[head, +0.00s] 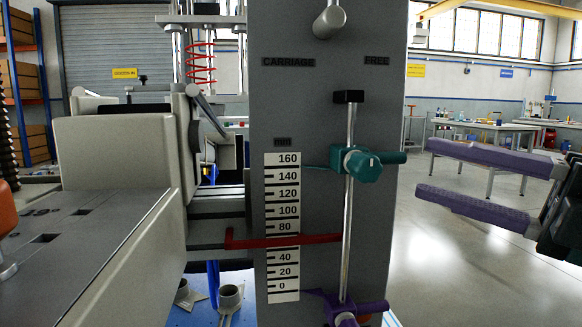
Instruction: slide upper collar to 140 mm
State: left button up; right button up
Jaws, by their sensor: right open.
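The upper collar (350,158) is teal, with a round knob and a stub to its right. It sits on the upper half of a vertical metal rod (350,215). Its thin pointer reaches left to the scale (282,225), between the 160 and 140 marks, at roughly 150. The purple lower collar (345,308) is near the rod's bottom, its pointer just below 0. My right gripper (424,168) comes in from the right, its two purple fingers open and empty. Its tips appear just right of the teal stub, apart from it. My left gripper is not in view.
A red pointer arm (285,241) crosses the scale between 80 and 40. A dark panel (285,110) marked CARRIAGE and FREE stands behind the rod. A black cap (348,97) tops the rod. A grey machine body (115,155) fills the left. Floor at lower right is clear.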

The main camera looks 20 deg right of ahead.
aim_at(396, 161)
jog(key=shift+x, duration=2.6)
jog(key=shift+c, duration=0.3)
grip_shut()
